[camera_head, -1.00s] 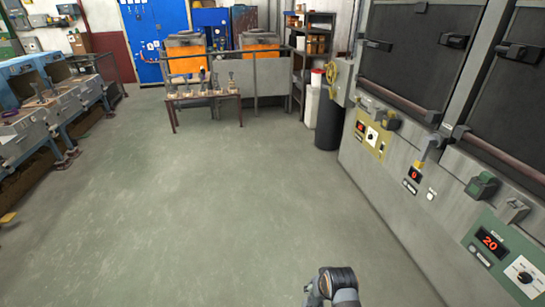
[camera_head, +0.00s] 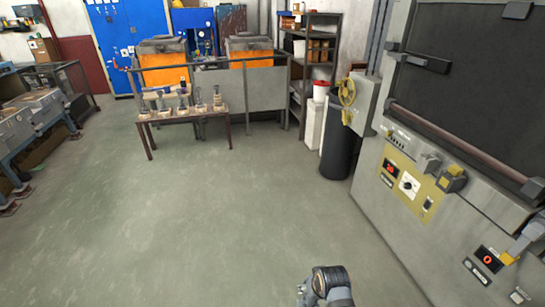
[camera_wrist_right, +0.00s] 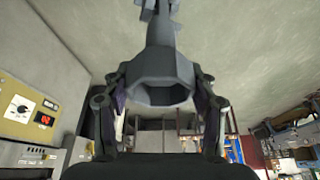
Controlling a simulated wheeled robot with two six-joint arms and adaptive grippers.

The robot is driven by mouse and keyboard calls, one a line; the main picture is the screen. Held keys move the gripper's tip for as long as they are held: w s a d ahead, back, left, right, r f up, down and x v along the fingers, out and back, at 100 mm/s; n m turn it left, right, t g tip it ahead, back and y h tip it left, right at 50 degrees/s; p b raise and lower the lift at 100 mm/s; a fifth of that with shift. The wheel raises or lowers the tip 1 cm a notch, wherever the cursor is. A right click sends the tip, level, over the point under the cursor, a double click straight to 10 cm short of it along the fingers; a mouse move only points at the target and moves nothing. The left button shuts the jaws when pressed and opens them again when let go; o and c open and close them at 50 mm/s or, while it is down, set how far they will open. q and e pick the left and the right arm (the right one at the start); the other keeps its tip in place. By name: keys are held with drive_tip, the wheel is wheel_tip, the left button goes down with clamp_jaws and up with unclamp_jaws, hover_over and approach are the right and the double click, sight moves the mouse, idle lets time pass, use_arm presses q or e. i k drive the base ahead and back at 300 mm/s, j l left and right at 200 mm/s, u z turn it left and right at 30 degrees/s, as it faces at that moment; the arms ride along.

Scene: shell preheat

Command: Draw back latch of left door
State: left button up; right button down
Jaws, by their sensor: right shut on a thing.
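The left door (camera_head: 470,90) is a dark panel on the grey oven at the right of the head view, and it looks closed. A black latch-like fitting (camera_head: 425,62) sits across its left edge. A second black fitting (camera_head: 517,10) is near the top. My right gripper (camera_wrist_right: 160,85) is shut on a grey metal piece with a faceted, hollow-looking end (camera_wrist_right: 160,72) and a narrower stem. I cannot tell what this piece is. Neither gripper's fingers show in the head view, only part of my arm at the bottom. My left gripper is not in view.
A yellow control panel (camera_head: 408,183) is under the door, with a reddish bar (camera_head: 450,143) above it. A black bin (camera_head: 340,150) and a yellow handwheel (camera_head: 347,92) stand beside the oven. A low rack (camera_head: 180,112) holds several tools. Open floor (camera_head: 220,220) lies in the middle.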

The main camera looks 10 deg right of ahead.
sight(400, 57)
drive_tip(key=i+z, duration=0.25)
drive_tip(key=i, duration=0.2)
drive_tip(key=i+j+z, duration=0.25)
drive_tip(key=i, duration=0.2)
drive_tip(key=i+j+z, duration=0.25)
drive_tip(key=i, duration=0.2)
drive_tip(key=i+j+z, duration=0.2)
drive_tip(key=z, duration=0.2)
drive_tip(key=i+j+z, duration=0.5)
drive_tip(key=j+z, duration=0.15)
drive_tip(key=z, duration=0.15)
drive_tip(key=i+j+z, duration=0.15)
drive_tip(key=j+z, duration=0.3)
